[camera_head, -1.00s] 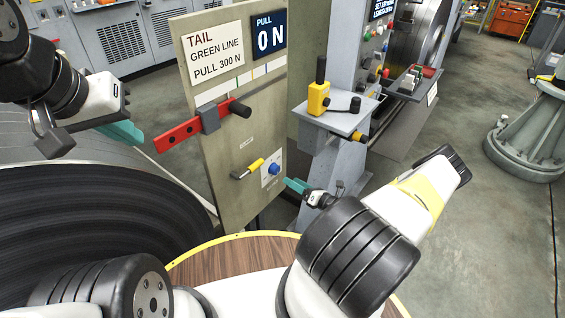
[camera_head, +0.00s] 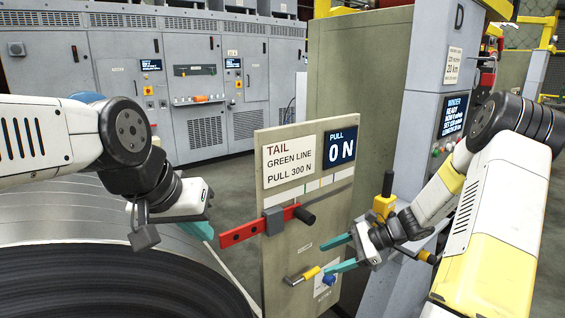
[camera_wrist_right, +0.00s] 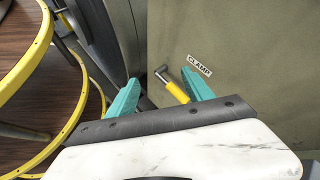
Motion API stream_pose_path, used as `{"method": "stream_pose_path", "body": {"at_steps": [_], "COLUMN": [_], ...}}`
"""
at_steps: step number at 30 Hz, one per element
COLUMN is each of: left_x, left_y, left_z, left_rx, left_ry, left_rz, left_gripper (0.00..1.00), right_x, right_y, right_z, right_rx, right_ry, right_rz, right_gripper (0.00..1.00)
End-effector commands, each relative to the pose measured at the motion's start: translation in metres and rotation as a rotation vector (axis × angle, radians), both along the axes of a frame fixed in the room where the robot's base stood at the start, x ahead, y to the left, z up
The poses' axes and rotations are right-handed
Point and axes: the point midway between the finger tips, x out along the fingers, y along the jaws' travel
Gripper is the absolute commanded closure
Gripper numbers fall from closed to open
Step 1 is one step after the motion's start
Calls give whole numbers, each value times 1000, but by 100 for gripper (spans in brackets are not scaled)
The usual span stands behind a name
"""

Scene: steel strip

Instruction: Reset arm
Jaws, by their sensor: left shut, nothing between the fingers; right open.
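My left gripper (camera_head: 203,229) is shut and empty. It hangs left of the red bar (camera_head: 240,234) on the tail panel (camera_head: 285,225). My right gripper (camera_head: 338,253) is open with nothing between its fingers. It is right of the panel's front, near the yellow-ended clamp handle (camera_head: 309,274) and blue knob (camera_head: 329,280). In the right wrist view its open fingers (camera_wrist_right: 160,78) are on either side of the handle (camera_wrist_right: 176,91) in the picture. Whether they touch it cannot be told. The panel display (camera_head: 340,147) reads PULL 0 N.
The large coil (camera_head: 100,270) fills the lower left. A yellow and black lever (camera_head: 385,205) stands behind my right wrist, by the grey column (camera_head: 425,110). Grey cabinets (camera_head: 200,90) line the back wall. Yellow-edged steps (camera_wrist_right: 30,65) show in the right wrist view.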

Motion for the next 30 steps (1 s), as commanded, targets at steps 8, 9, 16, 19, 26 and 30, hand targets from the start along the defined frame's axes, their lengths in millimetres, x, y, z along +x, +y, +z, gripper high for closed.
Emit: {"method": "stream_pose_path", "body": {"at_steps": [8,9,16,19,26,30], "left_x": [0,0,0,0,0,0], "left_y": [0,0,0,0,0,0], "left_z": [0,0,0,0,0,0], "left_rx": [0,0,0,0,0,0], "left_ry": [0,0,0,0,0,0], "left_rz": [0,0,0,0,0,0], "left_gripper": [100,100,100,100,100,100], "right_x": [-53,-62,-112,-134,-180,-195], "right_y": [17,18,18,16,5,-1], "right_z": [89,101,160,183,221,232], "right_rx": [-357,-405,-669,-778,-995,-1073], "right_ry": [-302,-346,-608,-727,-981,-1076], "right_rz": [360,406,651,742,902,951], "right_gripper": [40,40,40,40,40,40]}}
